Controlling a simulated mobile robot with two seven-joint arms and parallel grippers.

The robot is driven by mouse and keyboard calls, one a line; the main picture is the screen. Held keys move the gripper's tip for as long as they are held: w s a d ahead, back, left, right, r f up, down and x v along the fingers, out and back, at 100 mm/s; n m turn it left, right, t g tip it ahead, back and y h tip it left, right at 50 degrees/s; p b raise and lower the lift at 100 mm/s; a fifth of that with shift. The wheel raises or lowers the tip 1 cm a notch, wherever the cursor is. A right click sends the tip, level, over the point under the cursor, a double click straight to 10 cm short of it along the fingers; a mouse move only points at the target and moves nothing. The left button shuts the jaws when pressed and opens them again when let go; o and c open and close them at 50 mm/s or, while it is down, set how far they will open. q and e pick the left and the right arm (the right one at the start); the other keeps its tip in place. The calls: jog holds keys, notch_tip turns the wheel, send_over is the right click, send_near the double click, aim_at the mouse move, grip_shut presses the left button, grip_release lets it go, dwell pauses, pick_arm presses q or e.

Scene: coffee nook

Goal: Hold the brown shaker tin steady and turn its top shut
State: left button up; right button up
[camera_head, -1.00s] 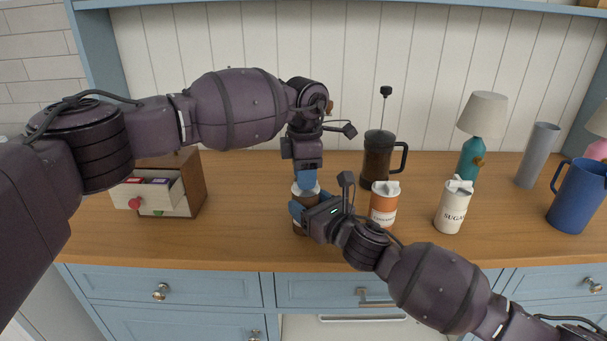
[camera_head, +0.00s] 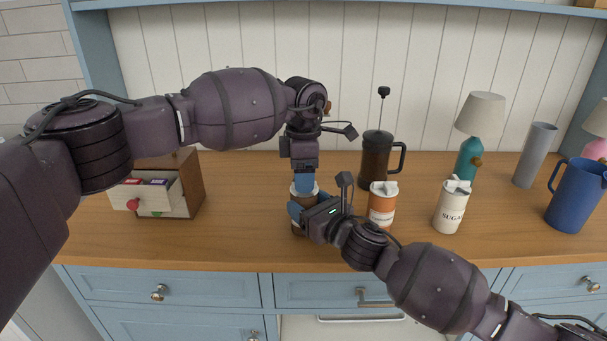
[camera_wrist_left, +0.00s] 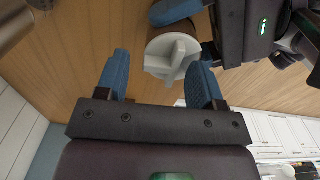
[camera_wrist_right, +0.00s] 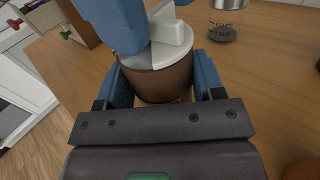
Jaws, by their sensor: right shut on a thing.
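The brown shaker tin (camera_wrist_right: 160,82) stands upright on the counter, mostly hidden by my grippers in the head view. Its pale grey top (camera_wrist_left: 160,62) has a raised cross-shaped knob. My right gripper (camera_wrist_right: 163,85) is shut on the tin's body from the side, with one finger on each side. My left gripper (camera_wrist_left: 160,80) points down over the top. Its blue fingers are apart, and the knob is between them, nearer one finger. I see a clear gap to the other finger. The left fingers also show above the tin in the right wrist view.
An orange canister (camera_head: 382,205) stands close right of my right gripper. A small cabinet (camera_head: 188,185) has an open drawer. A glass jar (camera_wrist_right: 229,18) stands beyond the tin.

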pick_arm(q)
notch_tip(320, 180, up, 12)
dwell(0.8)
pick_arm(e)
jog(key=o, duration=1.1)
jog(key=shift+c, duration=0.2)
